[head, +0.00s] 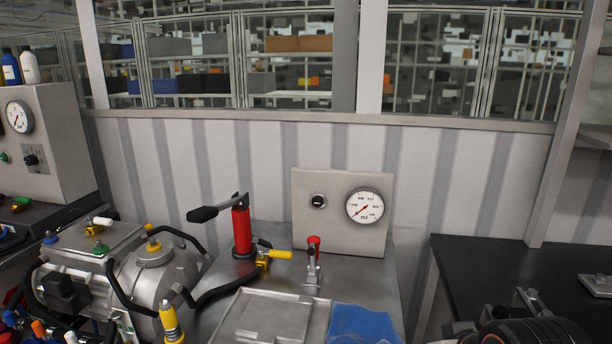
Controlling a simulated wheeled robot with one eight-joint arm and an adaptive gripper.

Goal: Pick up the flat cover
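A flat grey metal piece with a raised rectangular panel (272,318) lies on the metal bench at the bottom middle, cut off by the lower picture edge. A smaller flat grey plate (598,285) lies on the black table at the right edge, with a small handle-like part on it. I cannot tell for sure which of these is the flat cover. The silver drive unit (150,275) stands at the left with black hoses and coloured caps.
A blue cloth (362,325) lies beside the flat piece. A red hand pump (241,230), a red-topped clamp (313,260) and a gauge panel (343,213) stand behind. The black table (480,265) has free room.

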